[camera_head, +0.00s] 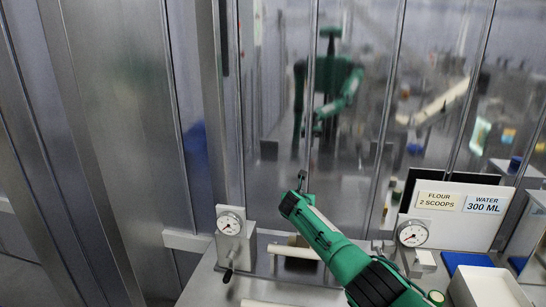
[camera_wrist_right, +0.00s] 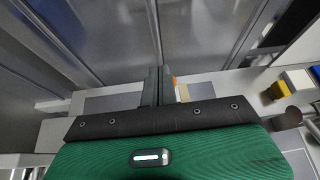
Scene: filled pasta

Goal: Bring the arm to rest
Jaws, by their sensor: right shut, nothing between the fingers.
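My right arm, green and black, comes in from the lower right in the head view. It reaches up over the metal bench towards the glass panels. Its gripper (camera_head: 301,178) points up and away, above the bench's back part, with nothing held. In the right wrist view the two dark fingers (camera_wrist_right: 160,86) stand close together, shut and empty. Parts of the bench behind the arm are hidden. My left gripper is not in either view.
Two dial gauges (camera_head: 229,223) (camera_head: 411,234) stand on the bench (camera_head: 210,290), either side of my right arm. A sign (camera_head: 460,207) reads flour 2 scoops, water 300 ml. A blue pad (camera_head: 466,260) lies at the right. Metal-framed panels (camera_head: 130,130) rise behind; one shows a green robot's reflection.

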